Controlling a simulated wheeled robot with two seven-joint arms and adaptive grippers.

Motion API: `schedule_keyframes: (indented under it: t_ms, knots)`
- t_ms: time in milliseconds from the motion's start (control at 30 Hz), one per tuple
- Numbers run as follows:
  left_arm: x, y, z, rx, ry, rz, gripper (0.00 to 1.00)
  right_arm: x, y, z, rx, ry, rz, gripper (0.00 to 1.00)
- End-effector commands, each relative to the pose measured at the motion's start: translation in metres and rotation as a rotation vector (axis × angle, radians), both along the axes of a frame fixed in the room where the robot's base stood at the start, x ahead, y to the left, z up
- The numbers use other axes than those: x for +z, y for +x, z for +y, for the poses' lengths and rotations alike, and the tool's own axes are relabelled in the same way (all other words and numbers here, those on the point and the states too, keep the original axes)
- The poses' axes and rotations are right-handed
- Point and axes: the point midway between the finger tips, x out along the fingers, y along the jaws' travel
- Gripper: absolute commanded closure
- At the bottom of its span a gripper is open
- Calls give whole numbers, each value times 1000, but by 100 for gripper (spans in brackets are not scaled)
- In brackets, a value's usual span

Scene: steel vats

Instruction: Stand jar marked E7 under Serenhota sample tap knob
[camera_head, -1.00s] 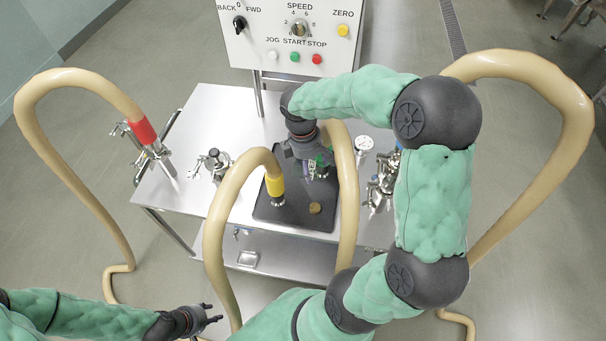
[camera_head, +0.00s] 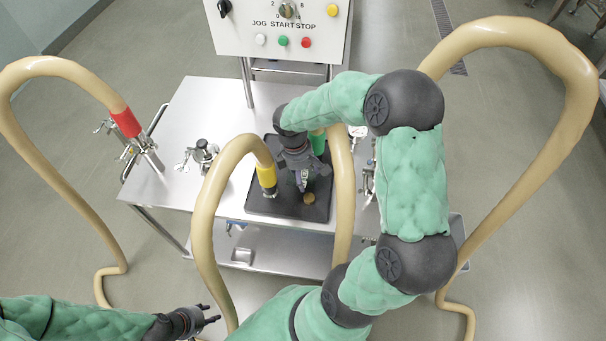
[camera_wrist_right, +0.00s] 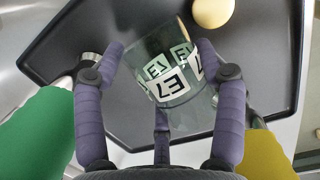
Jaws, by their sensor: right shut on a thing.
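The clear glass jar marked E7 (camera_wrist_right: 172,85) is between the fingers of my right gripper (camera_wrist_right: 160,62), which is shut on it. The jar's white labels read E7 in the wrist view, and it hangs over a dark tray (camera_wrist_right: 75,45). In the head view my right gripper (camera_head: 304,184) is over the dark tray (camera_head: 262,206), between the yellow and green hose ends, and the jar is hard to make out. My left gripper (camera_head: 212,314) is open and empty at lower left, away from the table. No Serenhota name is legible, so I cannot tell its tap knob.
A round yellowish disc (camera_head: 308,198) lies on the tray. A valve with a black knob (camera_head: 203,147) stands left of the tray; other fittings (camera_head: 368,178) are partly behind my arm. Thick beige hoses (camera_head: 207,215) arch beside the tray. A control panel (camera_head: 283,25) stands behind.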

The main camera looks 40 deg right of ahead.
Motion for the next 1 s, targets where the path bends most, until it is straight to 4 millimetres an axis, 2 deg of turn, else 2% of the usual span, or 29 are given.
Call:
schedule_keyframes:
  t_ms: [200,233,300,733,867,1000]
  knots:
    - [-1,0,0,0,0,0,60,-3,0,0,1,0,0,70]
    - [-1,0,0,0,0,0,60,-3,0,0,1,0,0,23]
    - [-1,0,0,0,0,0,60,-2,0,0,1,0,0,5]
    - [1,0,0,0,0,0,60,1,0,0,0,0,0,5]
    - [7,0,0,0,0,0,60,15,2,1,0,0,-3,5]
    - [18,0,0,0,0,0,60,42,5,4,2,-1,-3,5]
